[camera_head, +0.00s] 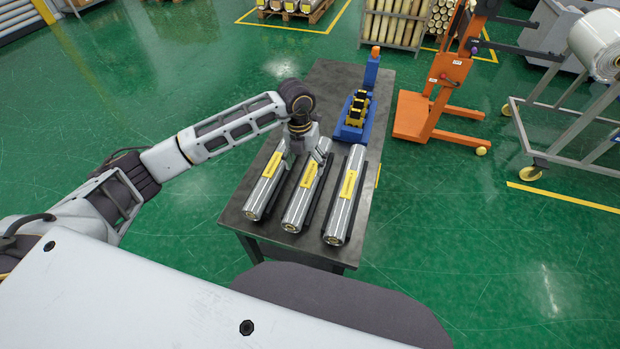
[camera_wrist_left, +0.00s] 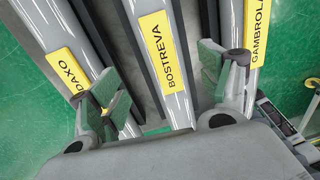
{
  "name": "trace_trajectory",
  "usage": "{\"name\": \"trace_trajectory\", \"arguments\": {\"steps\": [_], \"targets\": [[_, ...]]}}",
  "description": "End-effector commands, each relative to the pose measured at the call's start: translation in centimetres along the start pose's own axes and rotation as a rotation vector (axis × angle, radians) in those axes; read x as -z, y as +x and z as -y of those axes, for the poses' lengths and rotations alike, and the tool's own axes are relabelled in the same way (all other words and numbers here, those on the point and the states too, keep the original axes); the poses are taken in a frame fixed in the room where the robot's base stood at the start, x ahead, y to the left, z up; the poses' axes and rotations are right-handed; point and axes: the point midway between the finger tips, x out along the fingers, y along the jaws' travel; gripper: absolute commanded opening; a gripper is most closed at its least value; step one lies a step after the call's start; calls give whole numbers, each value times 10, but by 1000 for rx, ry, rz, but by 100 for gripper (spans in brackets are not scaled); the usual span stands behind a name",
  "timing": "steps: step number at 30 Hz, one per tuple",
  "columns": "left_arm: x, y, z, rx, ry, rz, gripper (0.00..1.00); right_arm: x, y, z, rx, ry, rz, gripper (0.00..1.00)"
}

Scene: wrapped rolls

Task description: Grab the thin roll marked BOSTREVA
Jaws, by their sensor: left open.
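The thin silver BOSTREVA roll (camera_wrist_left: 170,55), with a yellow label, lies in the middle of the wrist view. It is the middle of three rolls on the table, and in the head view it shows as the middle roll (camera_head: 297,208). My left gripper (camera_head: 308,160) is over the far part of this roll. Its fingers are open, one on each side of the roll in the wrist view, with nothing held. How far the fingertips are above the roll is unclear. My right gripper is not in view.
The dark table (camera_head: 240,205) also holds a blue device (camera_head: 352,120) at the back. An orange lift (camera_head: 440,85) stands at the right.

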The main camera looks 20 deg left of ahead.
Motion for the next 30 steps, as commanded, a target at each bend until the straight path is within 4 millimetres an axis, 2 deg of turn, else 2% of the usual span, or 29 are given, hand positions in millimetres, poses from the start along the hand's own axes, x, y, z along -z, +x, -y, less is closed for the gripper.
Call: {"name": "trace_trajectory", "arguments": {"steps": [6, 20, 30], "targets": [[0, 13, 1, 1, 0, 1, 78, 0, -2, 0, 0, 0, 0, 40], [0, 18, 1, 0, 0, -1, 78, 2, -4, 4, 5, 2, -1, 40], [0, 49, 5, 1, 1, -2, 78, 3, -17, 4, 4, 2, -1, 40]]}}
